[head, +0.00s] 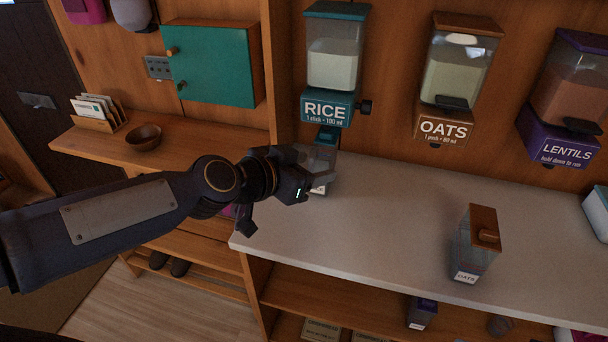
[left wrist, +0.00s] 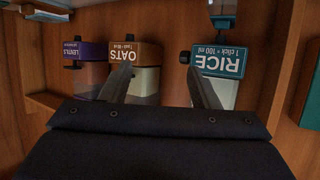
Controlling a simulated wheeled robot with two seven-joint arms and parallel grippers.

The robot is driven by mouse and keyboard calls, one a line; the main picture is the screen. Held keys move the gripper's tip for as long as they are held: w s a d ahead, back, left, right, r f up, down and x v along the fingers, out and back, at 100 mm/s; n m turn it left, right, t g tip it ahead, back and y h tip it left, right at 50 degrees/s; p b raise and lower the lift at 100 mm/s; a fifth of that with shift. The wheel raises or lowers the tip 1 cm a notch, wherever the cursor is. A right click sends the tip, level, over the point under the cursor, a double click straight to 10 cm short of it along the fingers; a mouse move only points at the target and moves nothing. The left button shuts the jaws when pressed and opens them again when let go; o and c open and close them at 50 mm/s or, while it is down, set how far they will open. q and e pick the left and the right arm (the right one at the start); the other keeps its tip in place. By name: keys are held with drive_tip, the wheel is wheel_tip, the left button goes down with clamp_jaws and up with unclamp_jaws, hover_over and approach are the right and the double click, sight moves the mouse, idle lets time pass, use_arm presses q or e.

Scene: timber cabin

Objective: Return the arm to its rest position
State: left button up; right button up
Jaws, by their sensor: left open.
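My left gripper (head: 318,180) is over the left end of the pale counter, below the rice dispenser (head: 330,62). Its arm reaches in from the left. In the left wrist view, its two fingers (left wrist: 163,82) are spread with nothing held between them. A clear jar with a teal lid (head: 326,136) stands under the rice dispenser, partly hidden behind the gripper in the head view. In the upside-down left wrist view, this jar (left wrist: 222,9) is at the top edge, apart from the fingers. My right gripper is not in view.
The oats dispenser (head: 457,75) and lentils dispenser (head: 565,95) hang on the wall at right. An oats jar (head: 476,243) stands on the counter (head: 385,215). A teal cabinet (head: 213,66), a wooden bowl (head: 144,137) and a card rack (head: 97,117) are at left.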

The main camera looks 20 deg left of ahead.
use_arm(q)
drive_tip(key=shift+s+a+f+g, duration=0.25)
drive_tip(key=shift+s+f+g, duration=0.05)
drive_tip(key=shift+s, duration=0.4)
drive_tip(key=s+a+f+n+g, duration=0.2)
drive_tip(key=s+f, duration=0.1)
drive_tip(key=s, duration=0.3)
drive_tip(key=s+a+f+n+g+y, duration=0.1)
drive_tip(key=s+a+f+n, duration=0.1)
drive_tip(key=s, duration=0.5)
drive_tip(key=s+a+f+n+g+y, duration=0.1)
drive_tip(key=s+a+f+n+g, duration=0.1)
drive_tip(key=s+f, duration=0.4)
drive_tip(key=shift+s+a+n+g, duration=0.3)
drive_tip(key=shift+a+n, duration=0.25)
drive_tip(key=shift+n, duration=0.25)
